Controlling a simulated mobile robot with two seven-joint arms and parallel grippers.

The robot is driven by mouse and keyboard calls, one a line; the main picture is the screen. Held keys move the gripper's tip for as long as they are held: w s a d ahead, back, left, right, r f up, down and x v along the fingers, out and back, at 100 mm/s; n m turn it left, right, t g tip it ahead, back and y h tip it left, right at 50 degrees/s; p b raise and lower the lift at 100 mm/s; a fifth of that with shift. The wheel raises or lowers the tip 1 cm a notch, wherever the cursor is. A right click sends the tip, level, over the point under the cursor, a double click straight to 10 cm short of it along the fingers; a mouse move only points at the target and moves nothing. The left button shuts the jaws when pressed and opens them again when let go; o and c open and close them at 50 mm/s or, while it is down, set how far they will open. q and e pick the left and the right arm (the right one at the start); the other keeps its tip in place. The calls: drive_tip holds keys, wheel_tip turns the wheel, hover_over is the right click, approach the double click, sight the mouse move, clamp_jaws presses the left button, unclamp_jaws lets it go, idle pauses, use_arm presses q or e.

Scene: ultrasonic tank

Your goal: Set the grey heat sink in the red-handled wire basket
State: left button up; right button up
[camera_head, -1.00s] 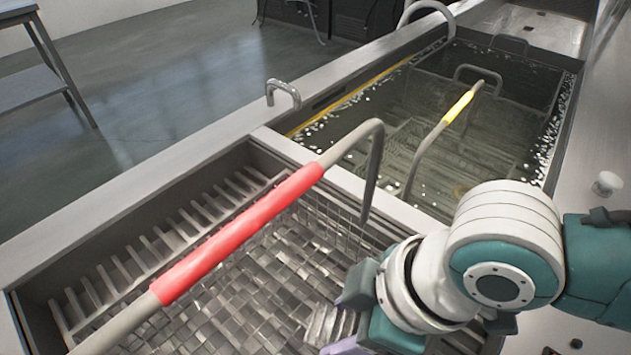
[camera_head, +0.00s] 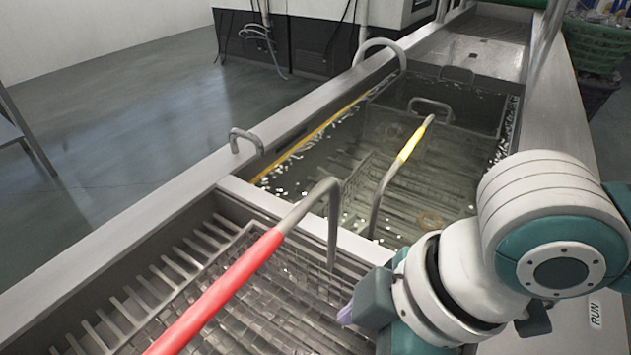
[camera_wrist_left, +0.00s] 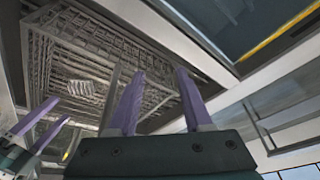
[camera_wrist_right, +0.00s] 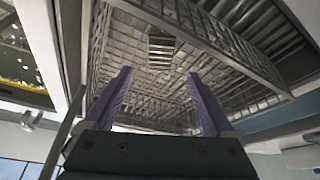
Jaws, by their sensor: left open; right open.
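The red-handled wire basket (camera_head: 272,300) sits in the near basin; its red grip (camera_head: 218,292) crosses above it. The grey heat sink, a small finned block, lies on the basket's mesh floor in the left wrist view (camera_wrist_left: 82,90) and right wrist view (camera_wrist_right: 161,48). It does not show in the head view now. My right gripper (camera_wrist_right: 160,105) is open and empty, apart from the heat sink; one purple fingertip shows in the head view. My left gripper (camera_wrist_left: 155,100) is open and empty, with the heat sink off to its side; it is outside the head view.
Beyond a metal divider is a liquid-filled tank (camera_head: 440,190) holding a basket with a yellow-gripped handle (camera_head: 412,142). A steel rim (camera_head: 130,235) runs along the left. A green crate (camera_head: 595,48) stands at the far right.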

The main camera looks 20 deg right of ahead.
wheel_tip(320, 180, up, 7)
drive_tip(key=s+a+m+t, duration=0.1)
drive_tip(key=s+m, duration=0.2)
drive_tip(key=s+d+m+h, duration=0.3)
drive_tip(key=s+d+m, duration=0.2)
drive_tip(key=d, duration=0.5)
drive_tip(key=shift+f+m+h+p, duration=0.2)
drive_tip(key=shift+m+h+p, duration=0.2)
drive_tip(key=shift+m, duration=0.6)
